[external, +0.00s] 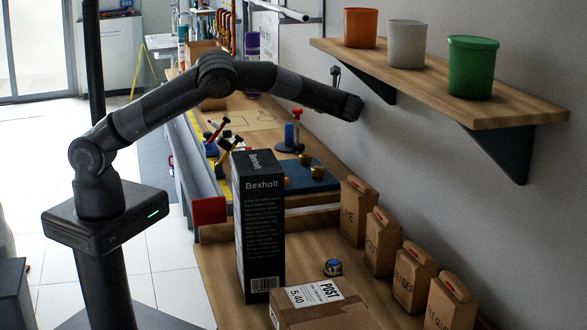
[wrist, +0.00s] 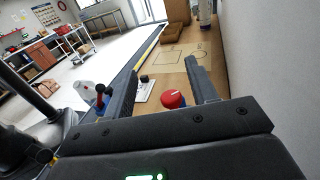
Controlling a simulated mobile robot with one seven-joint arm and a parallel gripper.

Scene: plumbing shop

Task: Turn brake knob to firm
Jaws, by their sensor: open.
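A red knob (wrist: 173,99) with a white pointer line on top shows in the wrist view, on a blue body. It lies between my two fingers in that picture, nearer the right one, and looks lower than them. In the external view, what looks like the same red knob (external: 297,112) sits by a blue stand on the wooden bench. My gripper (wrist: 160,65) is open and empty. In the external view, my gripper (external: 350,106) is above and to the right of the knob, near the wall, not touching it. The knob's setting marks cannot be read.
A wall shelf (external: 440,82) with three pots overhangs the bench's right side, close to my arm. A tall black box (external: 259,225), a cardboard box (external: 325,308) and several paper bags (external: 380,240) stand in front. Levers (external: 217,132) stand left of the knob.

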